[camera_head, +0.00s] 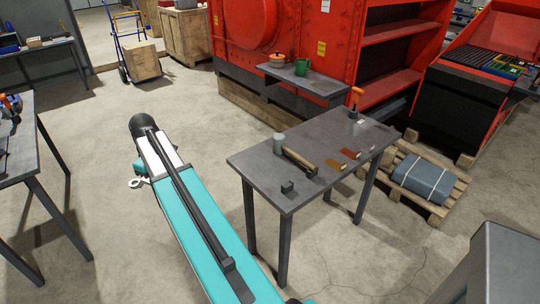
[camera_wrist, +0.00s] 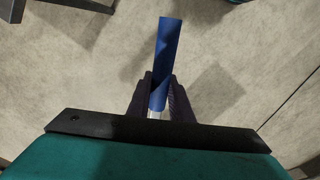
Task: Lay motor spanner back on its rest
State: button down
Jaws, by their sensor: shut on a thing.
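In the wrist view my gripper (camera_wrist: 158,98) is shut on a long blue bar with a silvery part at its near end, which I take as the motor spanner (camera_wrist: 168,50). It points away from my wrist, above bare floor. In the head view my arm hides most of the gripper. A small pale ring-shaped end (camera_head: 135,183) shows left of the arm, probably part of the spanner.
On the table are a grey cylinder (camera_head: 280,143), a wooden-handled tool (camera_head: 299,160), brown pieces (camera_head: 329,165) and an orange-handled tool (camera_head: 357,97). A red machine (camera_head: 290,40) stands behind. Another table (camera_head: 18,165) is at left. The floor between is clear.

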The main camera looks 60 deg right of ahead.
jog(key=s+d+m+p, duration=0.2)
jog(key=s+d, duration=0.6)
jog(key=d, duration=0.3)
jog(key=s+d+m+p, duration=0.2)
jog(key=s+d, duration=0.6)
jog(key=d, duration=0.4)
jog(key=s+d+m+p, duration=0.2)
jog(key=s+d+p, duration=0.2)
jog(key=s+d, duration=0.4)
jog(key=d, duration=0.4)
jog(key=shift+f, duration=0.15)
jog(key=shift+s, duration=0.1)
jog(key=shift+s+f+b, duration=0.1)
jog(key=shift+f+b, duration=1.2)
jog(key=shift+f, duration=1.7)
jog(key=shift+f+b, duration=0.4)
jog(key=shift+f, duration=0.6)
jog(key=c, duration=1.5)
grip_release()
jog(key=shift+s+r+p, duration=0.1)
jog(key=shift+r+p, duration=2)
jog(key=shift+r, duration=1.9)
